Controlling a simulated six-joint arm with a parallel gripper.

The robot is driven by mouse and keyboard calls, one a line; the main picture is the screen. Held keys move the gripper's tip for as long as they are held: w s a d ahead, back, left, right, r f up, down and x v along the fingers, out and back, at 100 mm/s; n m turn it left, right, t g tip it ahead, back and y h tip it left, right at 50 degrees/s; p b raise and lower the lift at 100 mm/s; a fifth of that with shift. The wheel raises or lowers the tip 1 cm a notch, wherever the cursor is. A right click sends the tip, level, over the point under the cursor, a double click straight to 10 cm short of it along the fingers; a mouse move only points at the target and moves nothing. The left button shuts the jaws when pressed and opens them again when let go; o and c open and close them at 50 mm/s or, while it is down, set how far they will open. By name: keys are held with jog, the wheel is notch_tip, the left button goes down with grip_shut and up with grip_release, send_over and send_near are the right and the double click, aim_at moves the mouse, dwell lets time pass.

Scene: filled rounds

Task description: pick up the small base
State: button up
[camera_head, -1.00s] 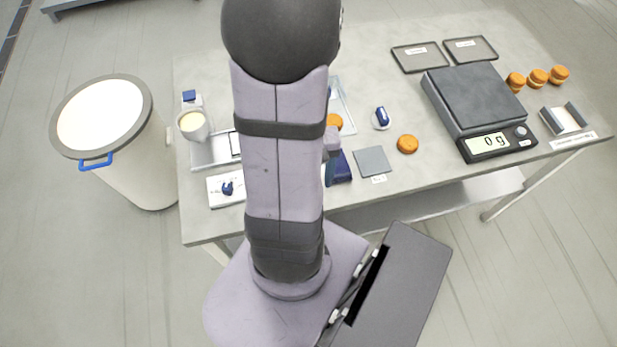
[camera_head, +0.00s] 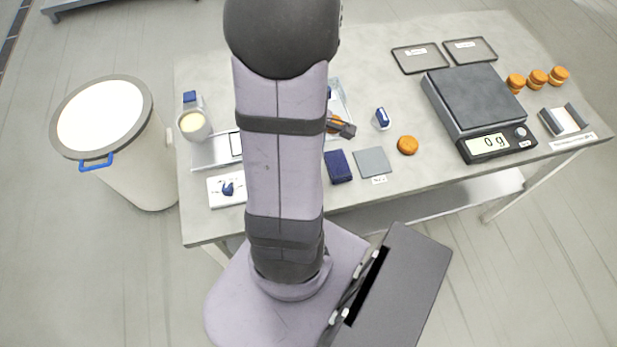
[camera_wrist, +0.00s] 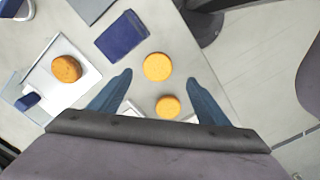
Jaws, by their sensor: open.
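Two orange rounds lie on the table ahead of my gripper (camera_wrist: 160,77) in the wrist view. The smaller round (camera_wrist: 167,106) shows between the fingers, nearer the palm. The larger round (camera_wrist: 158,67) shows between the fingertips. I take the smaller one as the small base. My gripper is open, with nothing between its fingers that I can see held; its height above the rounds is hard to tell. A third orange round (camera_wrist: 66,69) sits on a pale tray (camera_wrist: 88,78) to the left. In the head view my arm hides the two rounds and most of the gripper.
A dark blue pad (camera_head: 338,166) and a grey square (camera_head: 372,162) lie near the front edge. Another orange round (camera_head: 408,145) lies right of them. A scale (camera_head: 474,100) reading 0 g stands at the right. A jug (camera_head: 195,125) and a large bin (camera_head: 105,140) are at the left.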

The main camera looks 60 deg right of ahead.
jog(key=shift+f, duration=0.95)
jog(key=shift+f, duration=0.1)
jog(key=shift+d+f+p, duration=0.15)
jog(key=shift+f+p, duration=0.25)
jog(key=shift+f, duration=0.85)
jog(key=shift+d+f+p, duration=0.1)
jog(key=shift+f+p, duration=0.25)
jog(key=shift+f, duration=0.9)
jog(key=c, duration=0.9)
